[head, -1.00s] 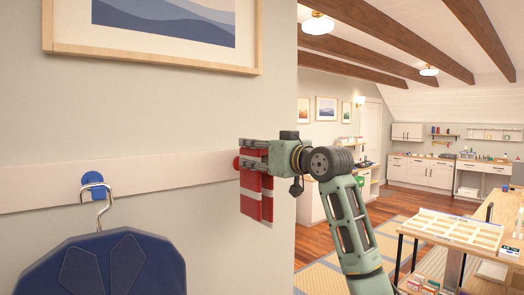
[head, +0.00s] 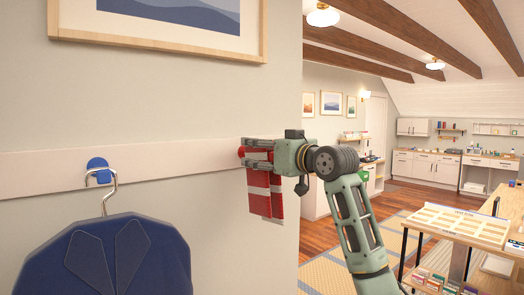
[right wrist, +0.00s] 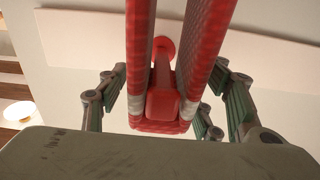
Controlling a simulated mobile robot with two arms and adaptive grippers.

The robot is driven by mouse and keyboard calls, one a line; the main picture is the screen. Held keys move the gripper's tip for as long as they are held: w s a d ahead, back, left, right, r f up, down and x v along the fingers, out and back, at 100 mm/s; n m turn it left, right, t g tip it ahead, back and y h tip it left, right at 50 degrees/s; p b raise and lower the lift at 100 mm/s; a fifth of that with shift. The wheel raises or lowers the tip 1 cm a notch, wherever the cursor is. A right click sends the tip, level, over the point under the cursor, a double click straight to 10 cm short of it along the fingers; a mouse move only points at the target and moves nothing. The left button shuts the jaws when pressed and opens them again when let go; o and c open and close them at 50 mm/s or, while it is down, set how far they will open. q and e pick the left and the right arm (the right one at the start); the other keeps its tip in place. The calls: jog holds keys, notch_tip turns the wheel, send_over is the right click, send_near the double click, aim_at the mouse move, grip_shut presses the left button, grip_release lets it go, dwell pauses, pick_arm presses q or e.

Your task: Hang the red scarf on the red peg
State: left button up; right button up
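The red scarf (head: 259,200) with pale bands hangs folded at the wall rail, its two tails pointing down. It also shows in the right wrist view (right wrist: 211,50). There the red peg (right wrist: 163,100) lies between the tails, inside the fold; whether the fold touches it, I cannot tell. In the head view only a bit of the peg (head: 241,152) shows left of the scarf. My right gripper (head: 258,150) is at the scarf's top. In the wrist view its fingers stand apart on both sides, with gaps to the scarf. My left gripper is out of view.
A blue peg (head: 97,164) on the pale wall rail (head: 200,161) holds a dark blue item (head: 110,255) by a metal hook, left of the scarf. A framed picture (head: 258,30) is above. A table with a tray (head: 465,222) stands at the right.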

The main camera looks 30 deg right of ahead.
jog(key=shift+s+r, duration=0.15)
jog(key=s, duration=1.2)
jog(key=shift+d, duration=0.45)
jog(key=shift+w, duration=0.1)
